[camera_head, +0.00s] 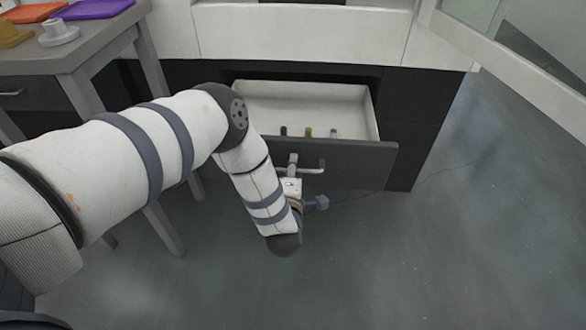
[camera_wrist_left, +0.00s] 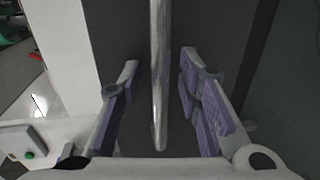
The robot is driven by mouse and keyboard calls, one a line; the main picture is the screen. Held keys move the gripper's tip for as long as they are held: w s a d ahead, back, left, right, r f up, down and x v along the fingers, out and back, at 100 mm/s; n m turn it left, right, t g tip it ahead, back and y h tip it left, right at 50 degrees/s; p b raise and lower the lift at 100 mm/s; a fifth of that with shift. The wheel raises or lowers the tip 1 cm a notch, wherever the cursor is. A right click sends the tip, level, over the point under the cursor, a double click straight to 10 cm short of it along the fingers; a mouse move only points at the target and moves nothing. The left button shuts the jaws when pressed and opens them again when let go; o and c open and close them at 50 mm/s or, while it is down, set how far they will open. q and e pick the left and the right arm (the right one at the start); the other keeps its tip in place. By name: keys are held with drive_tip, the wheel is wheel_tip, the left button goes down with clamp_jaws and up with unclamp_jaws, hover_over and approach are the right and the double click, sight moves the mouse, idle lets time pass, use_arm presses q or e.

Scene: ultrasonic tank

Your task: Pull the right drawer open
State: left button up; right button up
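The drawer (camera_head: 352,162) under the white unit stands pulled out, its dark front facing me and its white inside showing. Its bar handle (camera_head: 314,169) is on the front and also runs between my left fingers in the left wrist view (camera_wrist_left: 158,75). My left gripper (camera_head: 293,164) is at the handle, partly hidden by my own arm in the head view. Its two fingers are apart, one on each side of the bar, with a visible gap to it on both sides. My right gripper is in neither view.
Three small items, dark, amber (camera_head: 308,132) and grey, stand in the drawer. A grey table (camera_head: 75,48) at the left holds an orange tray (camera_head: 30,13), a purple tray (camera_head: 95,8) and a white piece (camera_head: 58,33). Open floor (camera_head: 480,240) lies at the right.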

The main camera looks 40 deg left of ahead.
use_arm(q)
drive_tip(key=v, duration=1.2)
drive_tip(key=shift+f, duration=0.1)
